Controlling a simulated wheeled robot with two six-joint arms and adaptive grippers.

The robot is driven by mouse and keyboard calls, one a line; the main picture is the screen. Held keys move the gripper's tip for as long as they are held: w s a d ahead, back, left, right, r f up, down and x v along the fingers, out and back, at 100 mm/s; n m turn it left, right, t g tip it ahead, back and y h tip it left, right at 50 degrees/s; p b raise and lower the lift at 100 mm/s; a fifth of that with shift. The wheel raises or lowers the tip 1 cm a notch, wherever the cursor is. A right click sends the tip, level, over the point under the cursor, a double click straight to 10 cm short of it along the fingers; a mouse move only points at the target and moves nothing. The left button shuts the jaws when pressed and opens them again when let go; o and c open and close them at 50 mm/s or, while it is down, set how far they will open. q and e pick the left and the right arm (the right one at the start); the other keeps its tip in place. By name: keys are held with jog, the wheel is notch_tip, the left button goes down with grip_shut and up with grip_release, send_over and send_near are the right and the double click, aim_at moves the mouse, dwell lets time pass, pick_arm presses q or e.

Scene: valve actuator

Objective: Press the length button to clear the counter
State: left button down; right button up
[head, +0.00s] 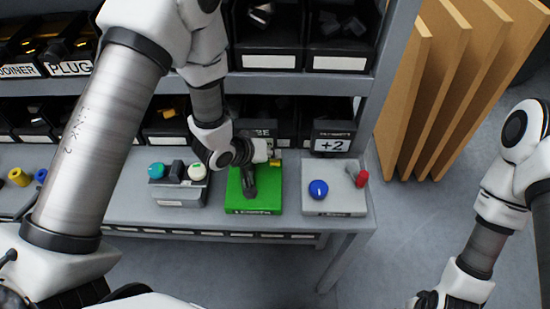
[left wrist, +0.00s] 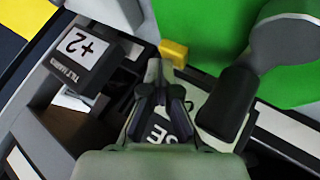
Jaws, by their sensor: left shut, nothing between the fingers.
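The green box (head: 267,192) marked LENGTH stands on the bench in the head view, and its green top (left wrist: 195,28) fills the upper right of the left wrist view. A dark lever-shaped piece (head: 249,184) is on it; it looks large in the left wrist view (left wrist: 228,100). A small yellow piece (head: 271,178) is at its back edge, just beyond my fingertips in the left wrist view (left wrist: 173,52). My left gripper (left wrist: 158,78) is shut and empty, at the back of the green box. I cannot tell whether it touches. My right gripper (head: 432,299) is cut off at the bottom edge.
A grey box (head: 335,200) with a blue button (head: 318,189) and a red piece (head: 361,179) stands to the right. A box (head: 181,188) with teal and white knobs is at left. A +2 sign (head: 332,146) and shelf bins (head: 270,25) are behind. Boards (head: 440,90) stand at right.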

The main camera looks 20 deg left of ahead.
aim_at(272, 161)
pick_arm(q)
jog(key=shift+s+d+f, duration=0.1)
jog(key=shift+s+f, duration=0.25)
jog(key=shift+f, duration=0.25)
dwell(0.3)
jog(key=shift+w+r+p, duration=0.15)
jog(key=shift+r+p, duration=0.3)
jog(key=shift+r, duration=0.1)
jog(key=shift+a+r, duration=0.3)
jog(key=shift+r, duration=0.15)
jog(key=shift+w+r+p, duration=0.1)
jog(key=shift+r+p, duration=0.1)
jog(key=shift+p, duration=0.2)
notch_tip(272, 161, up, 5)
jog(key=p, duration=0.4)
jog(key=shift+f, duration=0.15)
